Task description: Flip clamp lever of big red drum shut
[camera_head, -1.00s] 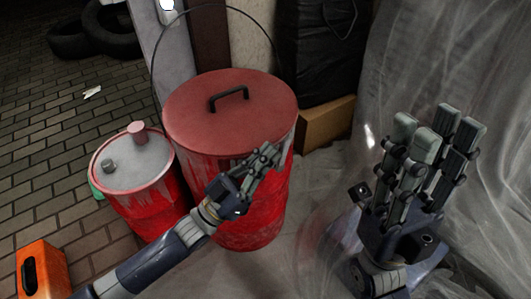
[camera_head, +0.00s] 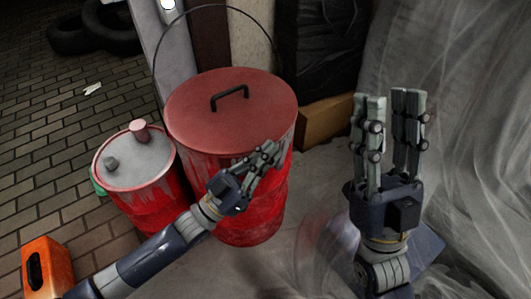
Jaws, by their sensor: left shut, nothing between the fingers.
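The big red drum (camera_head: 245,222) stands upright in the middle, with a flat red lid (camera_head: 200,110) on it. A black handle (camera_head: 229,97) is on the lid, and a thin wire bail arcs above. My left gripper (camera_head: 272,152) is shut and empty at the drum's front right side, just below the lid rim. Whether it touches the drum I cannot tell. No clamp lever can be made out; the hand covers part of the rim. My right gripper (camera_head: 387,97) is open and empty, pointing up, right of the drum and apart from it.
A smaller red drum (camera_head: 152,200) with a grey top stands close on the left. An orange container (camera_head: 60,257) is at the lower left. A cardboard box (camera_head: 327,122) and a black wrapped stack (camera_head: 322,50) are behind right. Plastic sheeting (camera_head: 460,90) hangs at right.

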